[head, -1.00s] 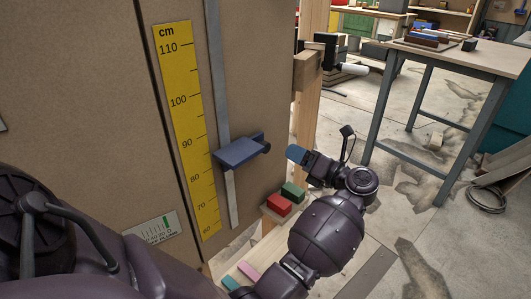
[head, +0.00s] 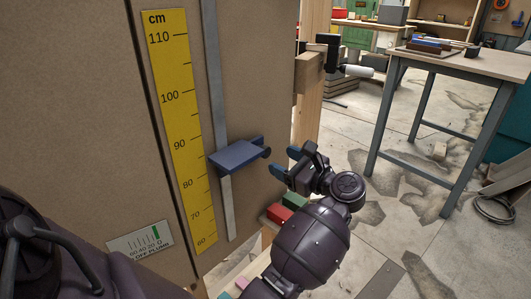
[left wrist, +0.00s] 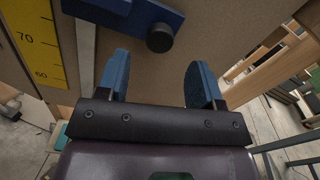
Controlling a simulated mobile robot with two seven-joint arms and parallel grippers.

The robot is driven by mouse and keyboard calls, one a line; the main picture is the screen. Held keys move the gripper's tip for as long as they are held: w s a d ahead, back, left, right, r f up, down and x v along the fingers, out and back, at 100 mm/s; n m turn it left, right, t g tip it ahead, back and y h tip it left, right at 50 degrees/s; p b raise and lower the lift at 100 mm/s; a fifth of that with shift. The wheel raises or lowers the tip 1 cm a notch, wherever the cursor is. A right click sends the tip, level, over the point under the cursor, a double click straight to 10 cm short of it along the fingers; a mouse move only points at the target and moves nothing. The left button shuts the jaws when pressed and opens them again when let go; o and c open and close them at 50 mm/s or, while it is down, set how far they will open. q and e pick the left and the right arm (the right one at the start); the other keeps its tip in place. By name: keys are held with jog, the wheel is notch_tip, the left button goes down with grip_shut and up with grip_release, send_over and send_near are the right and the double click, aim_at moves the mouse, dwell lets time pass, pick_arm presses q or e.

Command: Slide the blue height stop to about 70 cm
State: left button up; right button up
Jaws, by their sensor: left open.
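The blue height stop (head: 236,156) sits on a grey vertical rail (head: 225,205), beside the yellow cm scale (head: 178,130). It stands level with roughly the 80 to 90 part of the scale. A dark round knob (left wrist: 160,38) sticks out from the stop in the left wrist view. My left gripper (head: 286,162) is open and empty, just right of the stop and apart from it. In the left wrist view its two blue fingers (left wrist: 158,75) are spread, pointing at the brown panel below the knob. My right gripper is not in view.
The brown panel (head: 255,60) stands behind the rail. A wooden post with a black clamp (head: 333,50) is at its right edge. Red (head: 279,213) and green blocks lie low beside my arm. A workbench (head: 455,60) stands at the right, with open floor between.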

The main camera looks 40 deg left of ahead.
aim_at(267, 153)
pick_arm(q)
jog(key=a, duration=0.6)
jog(key=shift+s+a+b, duration=0.2)
jog(key=shift+a+b, duration=0.1)
jog(key=shift+a, duration=0.1)
